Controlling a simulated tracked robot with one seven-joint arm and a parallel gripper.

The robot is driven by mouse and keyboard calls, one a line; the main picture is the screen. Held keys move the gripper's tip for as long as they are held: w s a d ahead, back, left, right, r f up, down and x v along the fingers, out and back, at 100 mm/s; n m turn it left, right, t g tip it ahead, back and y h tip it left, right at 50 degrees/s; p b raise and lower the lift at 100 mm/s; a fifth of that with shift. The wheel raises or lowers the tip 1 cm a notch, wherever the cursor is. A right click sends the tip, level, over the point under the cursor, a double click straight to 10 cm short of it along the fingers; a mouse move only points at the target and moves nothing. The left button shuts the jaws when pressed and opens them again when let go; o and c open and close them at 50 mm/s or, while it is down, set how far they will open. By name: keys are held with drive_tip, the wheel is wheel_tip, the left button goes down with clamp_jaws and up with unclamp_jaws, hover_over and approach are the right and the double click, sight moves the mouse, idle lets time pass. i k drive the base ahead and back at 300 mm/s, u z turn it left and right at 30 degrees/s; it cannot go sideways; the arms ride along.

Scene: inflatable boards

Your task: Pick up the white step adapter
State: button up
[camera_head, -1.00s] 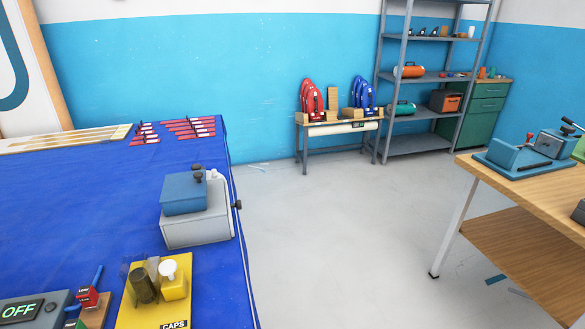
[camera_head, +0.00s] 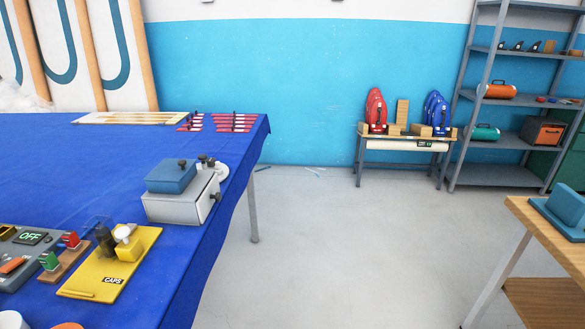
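I cannot tell for sure which item is the white step adapter. A small white rounded piece (camera_head: 122,233) stands on a yellow block on the yellow CAPS board (camera_head: 85,289), beside a dark cylinder (camera_head: 105,240). Another white rounded part (camera_head: 220,171) shows behind the grey box with a blue top (camera_head: 180,206), partly hidden by it. A white round thing (camera_head: 10,320) is cut off at the bottom left edge. My gripper is not in view.
The blue-covered table (camera_head: 60,165) fills the left. A wooden bench (camera_head: 550,238) stands at the right, with clear grey floor (camera_head: 350,240) between. A shelf (camera_head: 510,178) and small table (camera_head: 405,146) stand by the far wall.

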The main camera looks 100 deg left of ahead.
sight(218, 169)
drive_tip(key=z, duration=0.1)
drive_tip(key=i, duration=1)
drive_tip(key=u, duration=2.2)
drive_tip(key=i, duration=0.2)
drive_tip(key=u, duration=1.9)
drive_tip(key=k, duration=0.35)
drive_tip(key=u, duration=0.45)
drive_tip(key=i, duration=1.2)
drive_tip(key=z, duration=0.25)
